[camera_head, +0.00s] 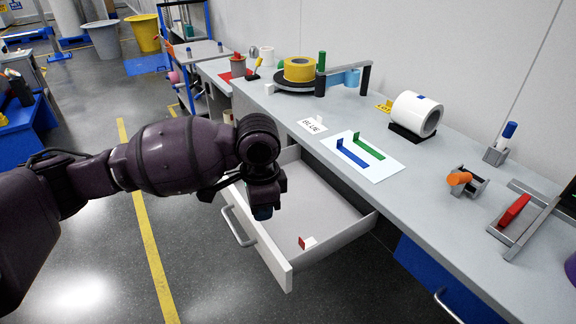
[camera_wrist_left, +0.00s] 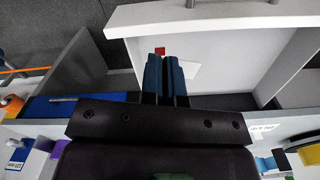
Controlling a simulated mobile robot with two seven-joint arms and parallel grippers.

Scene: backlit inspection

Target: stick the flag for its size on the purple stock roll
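My left gripper (camera_head: 263,213) hangs over the open drawer (camera_head: 335,232), pointing down. In the left wrist view its two blue fingertips (camera_wrist_left: 163,78) are almost together, with nothing visible between them. A small red and white flag (camera_head: 307,243) lies in the drawer near its front, apart from the gripper; its red part shows beyond the fingertips in the wrist view (camera_wrist_left: 160,51). A blue flag (camera_head: 352,153) and a green flag (camera_head: 370,146) are on a white sheet (camera_head: 388,166) on the bench. A dark purple object (camera_head: 571,268) is cut off at the right edge; I cannot tell whether it is the roll.
A white roll (camera_head: 416,114) rests on a black stand, with a yellow tag beside it.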

